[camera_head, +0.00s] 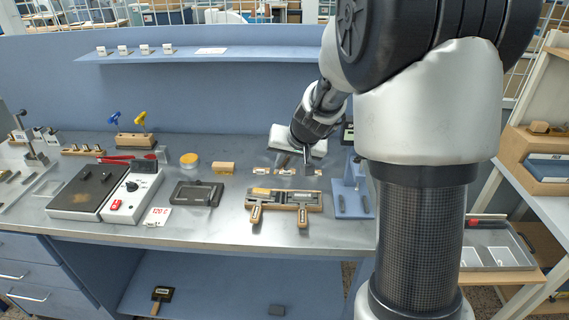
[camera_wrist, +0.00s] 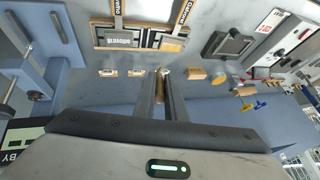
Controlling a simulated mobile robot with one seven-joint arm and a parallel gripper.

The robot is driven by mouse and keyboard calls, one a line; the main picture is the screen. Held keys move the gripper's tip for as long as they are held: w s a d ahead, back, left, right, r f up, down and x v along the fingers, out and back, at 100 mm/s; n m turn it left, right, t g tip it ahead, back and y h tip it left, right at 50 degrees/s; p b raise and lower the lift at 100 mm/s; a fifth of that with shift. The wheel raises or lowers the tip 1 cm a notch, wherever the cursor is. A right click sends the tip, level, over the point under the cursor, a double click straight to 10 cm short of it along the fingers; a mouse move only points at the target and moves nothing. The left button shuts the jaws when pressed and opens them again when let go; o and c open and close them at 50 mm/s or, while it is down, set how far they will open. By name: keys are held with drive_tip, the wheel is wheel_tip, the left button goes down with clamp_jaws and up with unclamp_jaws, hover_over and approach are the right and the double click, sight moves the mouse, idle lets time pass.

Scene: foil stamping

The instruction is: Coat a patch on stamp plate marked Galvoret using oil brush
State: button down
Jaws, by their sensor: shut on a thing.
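My gripper (camera_wrist: 164,84) is shut on a small tan thing (camera_wrist: 161,73) between its fingertips in the wrist view. It may be the oil brush's handle, but most of it is hidden. My gripper is above the bench, behind a wooden holder (camera_head: 284,206) with two handles and dark and pale plates. The same holder shows upside down at the top of the wrist view (camera_wrist: 100,46). Its plates and handles bear labels, including a plate label (camera_wrist: 122,39); I cannot read Galvoret with certainty on any.
Small labelled blocks (camera_wrist: 137,72) lie near my gripper. A wooden block (camera_head: 224,168), a yellow round pad (camera_head: 189,160) and a dark frame (camera_head: 195,194) are to the left. A hot plate (camera_head: 88,188) stands farther left. A blue stand (camera_head: 350,198) is to the right.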

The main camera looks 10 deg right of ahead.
drive_tip(key=shift+a+r, duration=0.1)
idle(0.4)
drive_tip(key=shift+s+a+p, duration=0.35)
drive_tip(key=shift+a+p, duration=0.15)
drive_tip(key=shift+p, duration=0.45)
drive_tip(key=b, duration=0.3)
drive_tip(key=shift+a, duration=0.15)
